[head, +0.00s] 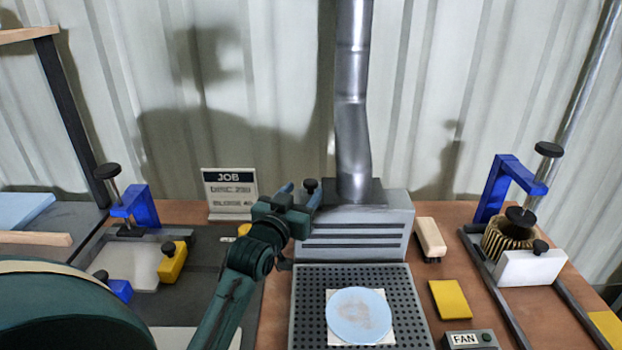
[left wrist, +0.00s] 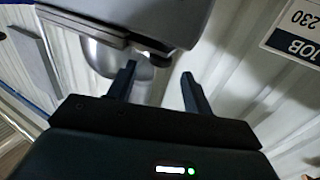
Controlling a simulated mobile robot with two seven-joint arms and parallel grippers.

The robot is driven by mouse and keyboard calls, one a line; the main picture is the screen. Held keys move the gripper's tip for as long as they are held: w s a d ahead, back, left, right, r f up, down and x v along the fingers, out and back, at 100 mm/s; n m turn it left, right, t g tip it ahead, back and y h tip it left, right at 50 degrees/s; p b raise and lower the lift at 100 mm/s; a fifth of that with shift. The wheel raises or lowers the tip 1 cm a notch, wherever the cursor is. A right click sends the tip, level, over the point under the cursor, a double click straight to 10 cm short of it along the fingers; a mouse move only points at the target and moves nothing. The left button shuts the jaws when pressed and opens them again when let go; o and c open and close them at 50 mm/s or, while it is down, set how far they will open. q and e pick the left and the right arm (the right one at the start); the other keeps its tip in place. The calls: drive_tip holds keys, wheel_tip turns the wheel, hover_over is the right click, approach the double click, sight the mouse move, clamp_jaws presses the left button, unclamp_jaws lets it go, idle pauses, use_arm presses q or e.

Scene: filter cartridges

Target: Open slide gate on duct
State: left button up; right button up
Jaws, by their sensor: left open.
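The silver duct (head: 353,100) rises from the top of a grey slotted hood box (head: 355,232). A small black knob (head: 310,185) shows at the duct's foot, left of the duct; I take it for the slide gate's handle, but the gate plate is not clear. My left gripper (head: 302,189) is open at the left of the box, its blue fingers near the knob. In the head view the knob appears between the fingertips. In the left wrist view the open fingers (left wrist: 158,76) have nothing visibly gripped, with a shiny rounded metal part (left wrist: 104,58) just beyond. My right gripper is out of view.
A perforated plate (head: 301,305) with a light blue disc (head: 359,314) lies before the box. A JOB sign (head: 230,205) stands behind my left arm. A wooden-handled brush (head: 430,237), a yellow pad (head: 449,299) and a FAN switch box (head: 469,340) lie to the right.

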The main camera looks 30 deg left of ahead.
sight(308, 186)
use_arm(q)
drive_tip(key=shift+w+a, duration=0.25)
drive_tip(key=shift+w, duration=1.15)
drive_tip(key=shift+w+a, duration=0.2)
drive_tip(key=shift+w, duration=1.15)
drive_tip(key=shift+c, duration=0.4)
clamp_jaws()
